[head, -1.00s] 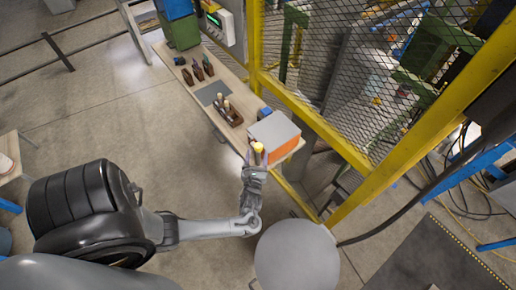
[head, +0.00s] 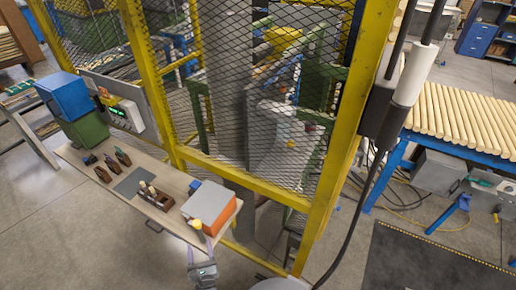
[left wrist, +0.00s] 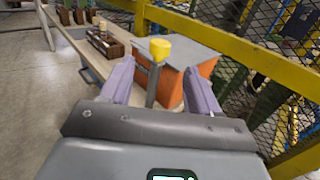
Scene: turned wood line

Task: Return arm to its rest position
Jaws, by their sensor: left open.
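My left gripper (head: 202,256) shows at the bottom of the head view, just off the near edge of the workbench (head: 150,208). Its two fingers stand apart in the left wrist view (left wrist: 158,88). A yellow-topped piece with a grey stem (left wrist: 160,50) appears between the fingers in that view, with visible gaps on both sides. Its yellow top also shows in the head view (head: 196,225), in front of the orange box with a grey top (head: 209,206). What the stem stands on is hidden. My right gripper is in neither view.
A yellow-framed mesh cage (head: 255,185) stands right behind the bench. The bench holds a wooden tool rack (head: 155,196), several small dark tools, and green (head: 86,132) and blue (head: 65,95) bins. A black cable (head: 352,225) hangs at right. Floor in front is clear.

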